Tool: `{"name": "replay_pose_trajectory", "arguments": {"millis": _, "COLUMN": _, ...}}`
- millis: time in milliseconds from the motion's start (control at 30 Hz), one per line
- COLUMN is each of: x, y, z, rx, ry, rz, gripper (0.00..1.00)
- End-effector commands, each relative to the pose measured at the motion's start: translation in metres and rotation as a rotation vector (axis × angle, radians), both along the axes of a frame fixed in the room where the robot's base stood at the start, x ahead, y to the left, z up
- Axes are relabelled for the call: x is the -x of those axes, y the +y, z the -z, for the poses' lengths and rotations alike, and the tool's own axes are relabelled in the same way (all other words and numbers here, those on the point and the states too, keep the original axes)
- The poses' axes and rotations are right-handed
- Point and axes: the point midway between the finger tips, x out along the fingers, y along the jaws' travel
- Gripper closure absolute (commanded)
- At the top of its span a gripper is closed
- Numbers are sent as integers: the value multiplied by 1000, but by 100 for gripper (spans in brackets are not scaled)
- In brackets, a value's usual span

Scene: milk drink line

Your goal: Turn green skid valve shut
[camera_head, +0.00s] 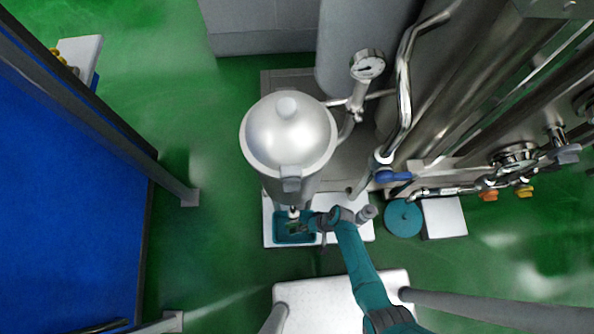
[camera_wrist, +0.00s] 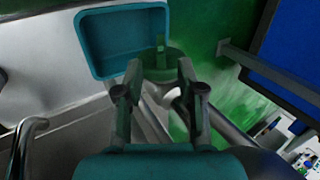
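The green valve part (camera_wrist: 162,62), a rounded body with a short upright lever, shows in the wrist view just beyond and between my fingertips. My gripper (camera_wrist: 158,85) has its two dark fingers spread apart; whether either touches the green part is unclear. In the head view my gripper (camera_head: 309,226) is low at the foot of the steel tank (camera_head: 290,135), by a small green piece (camera_head: 295,229) over a teal tray. The pipe and valve seat are mostly hidden by the fingers and the tank.
The teal tray (camera_wrist: 92,50) lies beneath on a white base (camera_head: 268,238). A pressure gauge (camera_head: 367,66), a blue valve handle (camera_head: 393,176) and orange (camera_head: 489,195) and yellow (camera_head: 525,191) handles are to the right. Green floor is open at left.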

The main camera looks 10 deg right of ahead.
Motion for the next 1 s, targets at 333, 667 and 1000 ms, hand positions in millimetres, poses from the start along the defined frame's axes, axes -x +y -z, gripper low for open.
{"name": "replay_pose_trajectory", "arguments": {"millis": 333, "x": -1, "y": 21, "z": 36, "rx": 0, "ry": 1, "rz": 0, "gripper": 61}}
{"name": "replay_pose_trajectory", "arguments": {"millis": 667, "x": -2, "y": 34, "z": 57, "rx": -1, "ry": 0, "rz": 1, "gripper": 61}}
{"name": "replay_pose_trajectory", "arguments": {"millis": 1000, "x": -2, "y": 37, "z": 64, "rx": 1, "ry": 0, "rz": 1, "gripper": 61}}
